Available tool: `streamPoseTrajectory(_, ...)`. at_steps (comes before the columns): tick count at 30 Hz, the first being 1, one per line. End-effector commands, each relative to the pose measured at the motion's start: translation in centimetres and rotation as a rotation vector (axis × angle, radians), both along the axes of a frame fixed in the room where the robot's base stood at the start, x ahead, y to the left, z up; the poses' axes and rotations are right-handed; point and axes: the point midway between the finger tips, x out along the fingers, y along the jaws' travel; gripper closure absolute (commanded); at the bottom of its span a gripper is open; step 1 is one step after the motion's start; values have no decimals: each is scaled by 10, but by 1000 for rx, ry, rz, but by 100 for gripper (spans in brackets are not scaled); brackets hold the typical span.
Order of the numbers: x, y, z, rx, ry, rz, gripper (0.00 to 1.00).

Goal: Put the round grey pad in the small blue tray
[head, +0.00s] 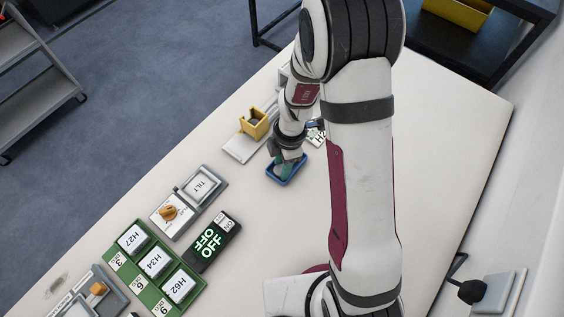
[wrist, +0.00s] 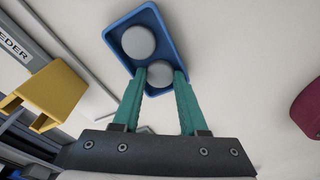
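The small blue tray (wrist: 117,50) lies at the top of the wrist view; in the head view the tray (head: 298,171) is near the table's middle. One round grey pad (wrist: 138,42) lies inside it. A second round grey pad (wrist: 160,73) shows between my green fingertips, over the tray's near end. My gripper (wrist: 160,75) appears shut on this second pad, with a fingertip at each side. Whether this pad touches the tray floor I cannot tell. In the head view my gripper (head: 286,164) is right over the tray, and the pads are hard to make out.
A yellow holder (head: 254,123) stands on a light plate behind and left of the tray; it also shows in the wrist view (wrist: 52,92). A TILT unit (head: 202,186), an OFF display (head: 212,241) and a green rack (head: 153,267) stand at front left. Table right of the tray is bare.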

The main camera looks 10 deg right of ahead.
Motion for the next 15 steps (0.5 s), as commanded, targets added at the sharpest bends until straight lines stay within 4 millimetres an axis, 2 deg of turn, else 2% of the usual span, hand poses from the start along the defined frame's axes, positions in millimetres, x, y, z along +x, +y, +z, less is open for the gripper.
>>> streamPoseTrajectory(5, 0, 0, 2, 0, 0, -1, 31)
streamPoseTrajectory(8, 0, 0, 14, 0, -2, 1, 31)
streamPoseTrajectory(11, 2, -3, 38, 1, -6, 0, 31)
streamPoseTrajectory(15, 3, -8, 81, 1, -8, -1, 31)
